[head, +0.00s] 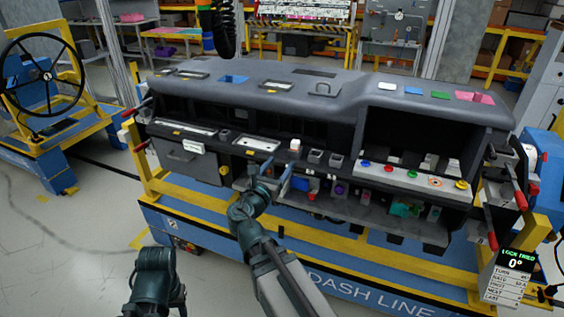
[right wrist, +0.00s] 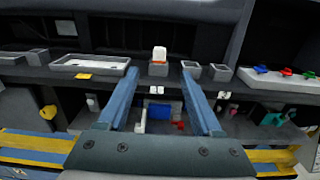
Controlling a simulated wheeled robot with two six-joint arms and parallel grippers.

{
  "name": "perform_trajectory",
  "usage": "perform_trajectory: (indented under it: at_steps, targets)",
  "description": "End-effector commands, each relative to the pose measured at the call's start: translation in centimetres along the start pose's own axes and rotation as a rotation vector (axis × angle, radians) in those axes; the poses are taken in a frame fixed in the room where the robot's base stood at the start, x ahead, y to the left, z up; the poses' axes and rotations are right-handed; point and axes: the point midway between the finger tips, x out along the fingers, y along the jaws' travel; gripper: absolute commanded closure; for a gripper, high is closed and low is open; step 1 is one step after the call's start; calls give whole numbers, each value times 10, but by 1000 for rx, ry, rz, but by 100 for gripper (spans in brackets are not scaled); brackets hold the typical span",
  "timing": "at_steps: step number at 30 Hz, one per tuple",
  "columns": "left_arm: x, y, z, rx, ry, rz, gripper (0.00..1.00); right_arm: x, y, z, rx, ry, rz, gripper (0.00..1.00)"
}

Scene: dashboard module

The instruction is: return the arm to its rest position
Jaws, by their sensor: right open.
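My right gripper (head: 277,172) is in front of the middle of the dashboard module (head: 305,90). In the right wrist view its two blue fingers stand wide apart, with nothing between them (right wrist: 163,98). Beyond the fingertips, a white switch with an orange base (right wrist: 159,58) stands on the console ledge; it also shows in the head view (head: 295,145). The fingers look apart from the switch and the ledge. A dark link of my left arm shows at the bottom left of the head view, but its gripper fingers do not show.
Small grey sockets (head: 315,156) line the ledge, and a panel of coloured buttons (head: 412,176) is to the right. A blue block (right wrist: 166,127) sits on the lower shelf. A yellow rail (head: 325,237) runs along the front. Open floor (head: 60,240) lies at left.

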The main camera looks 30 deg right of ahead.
Motion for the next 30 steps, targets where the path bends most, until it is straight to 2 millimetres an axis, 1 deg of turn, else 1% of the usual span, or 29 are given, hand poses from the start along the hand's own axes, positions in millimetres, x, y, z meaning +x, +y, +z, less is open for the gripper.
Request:
perform_trajectory:
  at_steps: [20,22,23,26,29,30]
  targets:
    - [0,0,0,0,0,0,50,0,0,0,1,0,0,34]
    - [-1,0,0,0,0,0,50,-2,0,-2,25,12,-3,34]
    - [-2,0,0,0,0,0,50,-3,0,-3,51,25,-8,34]
    - [-9,-1,0,0,0,0,50,-14,0,-17,233,114,-47,34]
    - [-18,-2,1,0,0,0,50,-38,2,-46,532,270,-145,34]
    - [-22,-2,1,0,0,0,50,-52,4,-60,661,343,-202,34]
